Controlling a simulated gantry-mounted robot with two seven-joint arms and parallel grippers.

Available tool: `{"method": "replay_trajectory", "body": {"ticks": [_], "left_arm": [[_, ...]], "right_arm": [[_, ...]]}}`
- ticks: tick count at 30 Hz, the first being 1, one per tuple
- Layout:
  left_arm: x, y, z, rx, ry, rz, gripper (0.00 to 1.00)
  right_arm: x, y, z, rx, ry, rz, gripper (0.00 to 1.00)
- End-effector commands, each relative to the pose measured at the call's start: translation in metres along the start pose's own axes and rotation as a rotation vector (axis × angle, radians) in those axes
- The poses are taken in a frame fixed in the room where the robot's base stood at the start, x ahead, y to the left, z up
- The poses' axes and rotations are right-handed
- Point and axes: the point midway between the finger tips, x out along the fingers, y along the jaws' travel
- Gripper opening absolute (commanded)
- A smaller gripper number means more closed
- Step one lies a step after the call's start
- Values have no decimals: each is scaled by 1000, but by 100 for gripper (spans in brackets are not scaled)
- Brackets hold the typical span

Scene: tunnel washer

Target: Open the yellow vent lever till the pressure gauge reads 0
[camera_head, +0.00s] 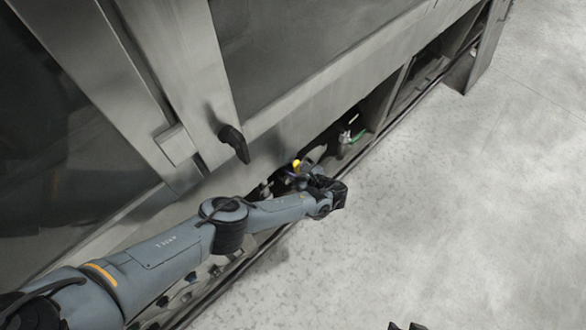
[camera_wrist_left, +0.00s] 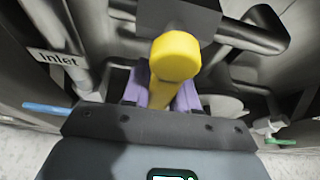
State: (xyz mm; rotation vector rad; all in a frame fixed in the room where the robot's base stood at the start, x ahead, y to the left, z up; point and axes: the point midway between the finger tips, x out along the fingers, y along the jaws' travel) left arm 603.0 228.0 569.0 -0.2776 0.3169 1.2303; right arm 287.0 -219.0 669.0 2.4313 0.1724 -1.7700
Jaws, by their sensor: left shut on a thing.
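The yellow vent lever (camera_wrist_left: 175,55) fills the upper middle of the left wrist view, its rounded end toward the camera. In the head view it is a small yellow spot (camera_head: 297,163) low in the machine's opening. My left gripper (camera_wrist_left: 162,96) is shut on the lever, with purple finger pads on both sides of it. In the head view the left gripper (camera_head: 302,174) reaches into the opening beside the yellow spot. Dark tips that look like my right gripper (camera_head: 405,326) just show at the bottom edge; their state is unclear. I cannot make out the pressure gauge or its reading.
A pipe labelled "Inlet" (camera_wrist_left: 58,60) stands left of the lever, with a blue handle (camera_wrist_left: 47,108) below. A green handle (camera_wrist_left: 281,142) is at the right. A black door handle (camera_head: 234,143) sticks out above my arm. The floor (camera_head: 460,190) at right is clear.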

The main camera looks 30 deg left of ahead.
Motion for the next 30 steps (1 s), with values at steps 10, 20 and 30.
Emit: {"method": "replay_trajectory", "body": {"ticks": [10, 20, 30], "left_arm": [[-1, -12, 3, -194, -1, -82, 0], [-3, -24, 6, -412, -1, -172, 0], [-4, -30, 8, -527, -1, -219, 0]], "right_arm": [[-10, -1, -4, 7, 1, -6, 43], [-15, -1, -5, 8, 1, -6, 43], [-17, 1, -5, 1, 0, 0, 43]]}}
